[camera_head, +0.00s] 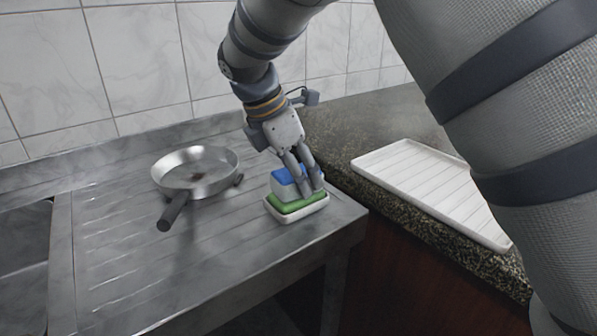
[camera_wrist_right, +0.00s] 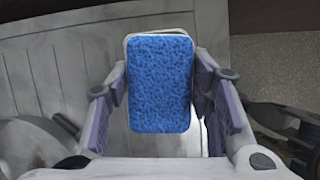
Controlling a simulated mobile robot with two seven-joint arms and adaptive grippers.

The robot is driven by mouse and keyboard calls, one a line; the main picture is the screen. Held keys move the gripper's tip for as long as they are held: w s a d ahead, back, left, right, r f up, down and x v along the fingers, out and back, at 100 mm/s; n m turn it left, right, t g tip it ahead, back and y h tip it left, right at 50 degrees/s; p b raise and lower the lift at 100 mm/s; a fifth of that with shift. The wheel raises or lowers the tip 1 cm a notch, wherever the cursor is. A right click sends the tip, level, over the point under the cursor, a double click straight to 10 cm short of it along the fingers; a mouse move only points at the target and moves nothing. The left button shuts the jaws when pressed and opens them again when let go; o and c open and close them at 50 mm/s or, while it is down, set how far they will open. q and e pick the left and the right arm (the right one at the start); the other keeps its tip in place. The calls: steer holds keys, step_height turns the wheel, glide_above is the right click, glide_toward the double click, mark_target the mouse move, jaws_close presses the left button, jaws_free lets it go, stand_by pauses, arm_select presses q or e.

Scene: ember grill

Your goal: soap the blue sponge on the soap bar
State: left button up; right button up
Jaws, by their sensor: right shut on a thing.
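The blue sponge (camera_head: 285,177) has a blue top and a paler grey-white lower part. It sits right above the green soap bar (camera_head: 290,206), which lies in a white dish (camera_head: 301,215) at the drainboard's right end. Sponge and soap look to be touching. My right gripper (camera_head: 307,187) points down and is shut on the sponge. In the right wrist view the sponge's blue face (camera_wrist_right: 160,83) fills the space between the fingers (camera_wrist_right: 160,110). There the soap is hidden beneath the sponge. My left gripper is not in view.
A metal pan (camera_head: 197,172) with a dark handle stands on the steel drainboard (camera_head: 110,240), left of the dish. A white ribbed tray (camera_head: 430,190) lies on the stone counter at the right. A sink basin (camera_head: 22,290) is at the far left. Tiled wall stands behind.

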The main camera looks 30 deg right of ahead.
steer(key=shift+f, duration=0.1)
steer(key=shift+r, duration=3.6)
